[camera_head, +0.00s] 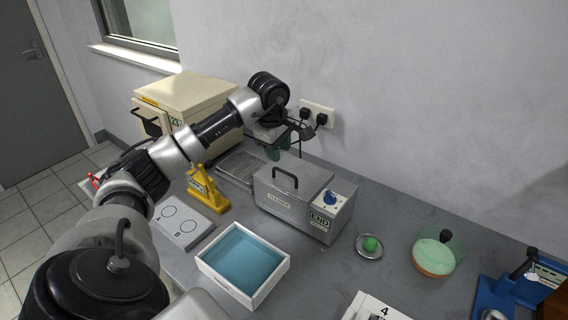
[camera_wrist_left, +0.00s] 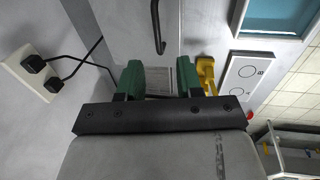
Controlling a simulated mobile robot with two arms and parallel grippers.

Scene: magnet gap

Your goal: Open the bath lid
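The metal bath (camera_head: 292,214) stands on the bench at mid-picture in the head view, with a dial and an "END" label on its front right. Its lid (camera_head: 303,186) is down, with a black handle (camera_head: 285,173) on top. The handle also shows in the wrist view (camera_wrist_left: 158,30), beyond the fingertips. My left gripper (camera_head: 276,151) is behind the bath, near the wall, apart from the handle. In the wrist view its green fingers (camera_wrist_left: 159,78) are spread with no object held between them. My right gripper is not in view.
A cream box (camera_head: 188,105) stands back left. A yellow stand (camera_head: 207,190), a white A/B panel (camera_head: 182,222) and a blue-floored tray (camera_head: 242,292) lie left and front. A wall socket (camera_head: 318,113) with cables is near my gripper. A green-topped dish (camera_head: 369,245) sits right.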

